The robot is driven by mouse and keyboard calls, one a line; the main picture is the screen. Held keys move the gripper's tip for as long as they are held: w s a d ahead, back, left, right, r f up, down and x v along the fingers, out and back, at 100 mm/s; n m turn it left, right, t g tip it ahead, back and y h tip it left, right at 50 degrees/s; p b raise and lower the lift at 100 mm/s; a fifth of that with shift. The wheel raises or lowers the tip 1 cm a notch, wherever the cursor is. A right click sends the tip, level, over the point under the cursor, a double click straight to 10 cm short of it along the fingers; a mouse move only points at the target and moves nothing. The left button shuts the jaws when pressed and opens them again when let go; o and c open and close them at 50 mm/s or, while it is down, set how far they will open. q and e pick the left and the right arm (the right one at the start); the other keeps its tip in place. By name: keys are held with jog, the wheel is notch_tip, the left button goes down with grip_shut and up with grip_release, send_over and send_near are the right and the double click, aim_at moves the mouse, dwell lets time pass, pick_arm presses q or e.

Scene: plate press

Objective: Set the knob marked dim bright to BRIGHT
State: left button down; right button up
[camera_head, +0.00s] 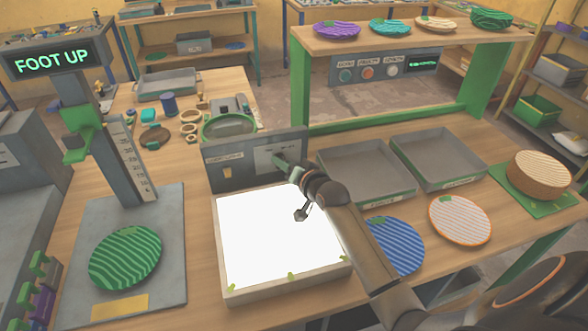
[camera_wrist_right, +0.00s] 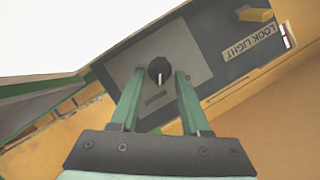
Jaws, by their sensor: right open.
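The knob (camera_wrist_right: 159,69) is small, round and black, with a pale pointer line, on a light grey plate (camera_wrist_right: 190,50) of the dark panel (camera_head: 215,160) behind the lit white box. In the right wrist view its pointer line points down the picture. A small word is printed below it, too small to read surely. My right gripper (camera_wrist_right: 157,85) is open, its two green fingers on either side of the knob; I cannot tell whether they touch it. In the head view the gripper (camera_head: 284,161) hides the knob. My left gripper is not in view.
A yellow switch (camera_head: 227,173) and a LOOK LIGHT label (camera_wrist_right: 250,42) sit on the same panel. The light box (camera_head: 280,240) glows white in front. Two grey trays (camera_head: 365,190) stand to the right, with striped plates nearby. A FOOT UP press (camera_head: 120,170) stands left.

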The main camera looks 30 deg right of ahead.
jog(key=v, duration=1.2)
jog(key=shift+s, duration=0.15)
